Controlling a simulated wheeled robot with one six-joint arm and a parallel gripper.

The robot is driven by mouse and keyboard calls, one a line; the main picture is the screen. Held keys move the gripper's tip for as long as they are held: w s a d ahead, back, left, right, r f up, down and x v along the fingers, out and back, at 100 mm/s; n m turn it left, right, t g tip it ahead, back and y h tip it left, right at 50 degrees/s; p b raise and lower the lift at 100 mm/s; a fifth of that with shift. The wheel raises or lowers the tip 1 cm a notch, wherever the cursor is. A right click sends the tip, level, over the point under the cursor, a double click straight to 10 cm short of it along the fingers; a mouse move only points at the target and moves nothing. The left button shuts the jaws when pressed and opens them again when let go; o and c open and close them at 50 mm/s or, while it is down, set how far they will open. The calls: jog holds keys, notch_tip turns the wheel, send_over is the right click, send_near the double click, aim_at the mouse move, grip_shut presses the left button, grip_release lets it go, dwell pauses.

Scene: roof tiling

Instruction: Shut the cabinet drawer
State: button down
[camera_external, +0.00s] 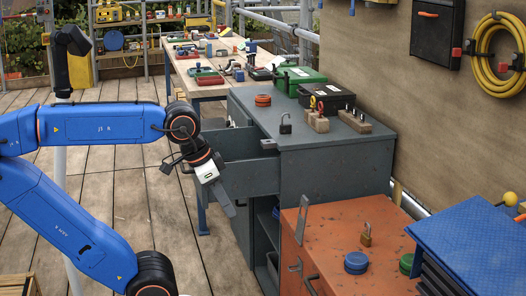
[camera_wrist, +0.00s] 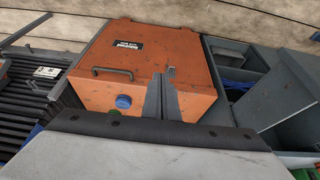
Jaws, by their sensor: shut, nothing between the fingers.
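The grey cabinet (camera_external: 330,180) stands in the middle of the external view. Its upper drawer (camera_external: 252,178) is pulled out to the left, and the open top shows. My gripper (camera_external: 225,202) is shut and empty, pointing down at the near side of the drawer, close to its outer end. It partly hides that end, and I cannot tell whether it touches the drawer. In the wrist view, my closed fingers (camera_wrist: 166,88) lie in front of an orange cabinet (camera_wrist: 135,55), and grey open compartments (camera_wrist: 248,105) show to the right.
Cases (camera_external: 326,98) and wooden blocks stand on the grey cabinet. A workbench (camera_external: 200,88) is behind.

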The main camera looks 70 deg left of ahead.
notch_tip(320, 180, up, 8)
jog(key=r, duration=0.1)
jog(key=w+a+n, duration=0.3)
jog(key=w+a, duration=0.1)
jog(key=a, duration=0.3)
jog(key=w+a+n, duration=0.3)
jog(key=a, duration=0.4)
jog(key=s+a+n+y, duration=0.2)
jog(key=a+n, duration=0.2)
jog(key=a, duration=1.1)
jog(key=s+a+n+t+y, duration=0.1)
jog(key=s+a+n+y, duration=0.4)
jog(key=s+a, duration=1.55)
jog(key=shift+w+a+f+n+h, duration=0.35)
jog(key=shift+w+a+f, duration=0.55)
jog(key=shift+w+f, duration=1.1)
jog(key=shift+w+a+f+n+h, duration=0.35)
jog(key=shift+w+a+f, duration=0.9)
jog(key=shift+f, duration=1.3)
jog(key=shift+w+a+f+n+h, duration=0.2)
jog(key=shift+w+a+f+h, duration=0.35)
jog(key=shift+w+f, duration=1.6)
